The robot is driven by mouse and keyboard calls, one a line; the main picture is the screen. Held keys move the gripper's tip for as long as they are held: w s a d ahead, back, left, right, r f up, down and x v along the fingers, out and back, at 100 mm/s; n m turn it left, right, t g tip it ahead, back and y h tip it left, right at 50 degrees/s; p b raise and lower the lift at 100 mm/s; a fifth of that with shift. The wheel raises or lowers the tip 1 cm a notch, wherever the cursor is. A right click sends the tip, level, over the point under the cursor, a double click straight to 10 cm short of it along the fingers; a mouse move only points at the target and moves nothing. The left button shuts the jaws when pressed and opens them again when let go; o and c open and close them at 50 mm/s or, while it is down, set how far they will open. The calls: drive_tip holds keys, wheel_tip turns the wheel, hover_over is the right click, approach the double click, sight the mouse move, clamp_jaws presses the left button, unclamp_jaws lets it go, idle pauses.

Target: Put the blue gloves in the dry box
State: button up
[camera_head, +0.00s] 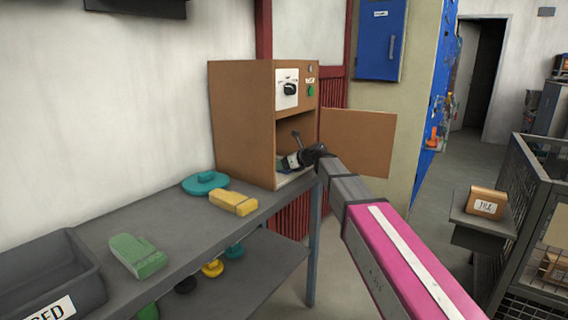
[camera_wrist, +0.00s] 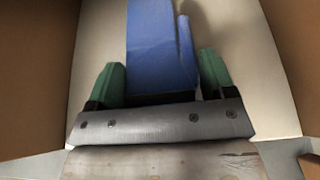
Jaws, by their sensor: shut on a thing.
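The blue gloves (camera_wrist: 155,50) are between the two green fingertips of my gripper (camera_wrist: 165,82) in the wrist view. My gripper is shut on them. They are over the pale floor of the dry box (camera_wrist: 230,40), between its brown side walls; whether they touch the floor I cannot tell. In the head view the dry box (camera_head: 242,115) is a brown cabinet on the bench with its door (camera_head: 357,140) swung open to the right. My gripper (camera_head: 293,160) reaches into its opening, and the gloves are mostly hidden there.
On the bench (camera_head: 180,245) lie a yellow item (camera_head: 233,202), a green item (camera_head: 137,256) and a teal disc (camera_head: 205,183). A dark grey bin (camera_head: 85,285) stands at the left. A wire cage (camera_head: 520,200) is at the right. Several round items are on the lower shelf (camera_head: 250,285).

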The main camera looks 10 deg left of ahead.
drive_tip(key=o, duration=1)
drive_tip(key=shift+r, duration=0.15)
drive_tip(key=v, duration=1.2)
drive_tip(key=s+d+f+n+g+h, duration=0.1)
drive_tip(key=s+d+f+n+h, duration=0.2)
drive_tip(key=d+f, duration=0.4)
drive_tip(key=s+d+f+n+h, duration=0.2)
drive_tip(key=d+f+n, duration=0.3)
drive_tip(key=f, duration=0.4)
drive_tip(key=s+d+f+n+g+h, duration=0.1)
drive_tip(key=s+d+f+n+h, duration=0.15)
drive_tip(key=d+f, duration=0.5)
drive_tip(key=s+d+f+n+g+h, duration=0.1)
drive_tip(key=s+d+f+n, duration=0.3)
drive_tip(key=f, duration=0.1)
drive_tip(key=s+d+f+n+g+h, duration=0.1)
drive_tip(key=s+d+f+n+h, duration=0.1)
drive_tip(key=s+d+f+n, duration=0.2)
drive_tip(key=s+d+f+n+g+h, duration=0.1)
drive_tip(key=s+d+f+n+h, duration=0.1)
drive_tip(key=s+d+f+n, duration=0.2)
drive_tip(key=shift+s+d+f, duration=0.5)
drive_tip(key=shift+d+f, duration=0.35)
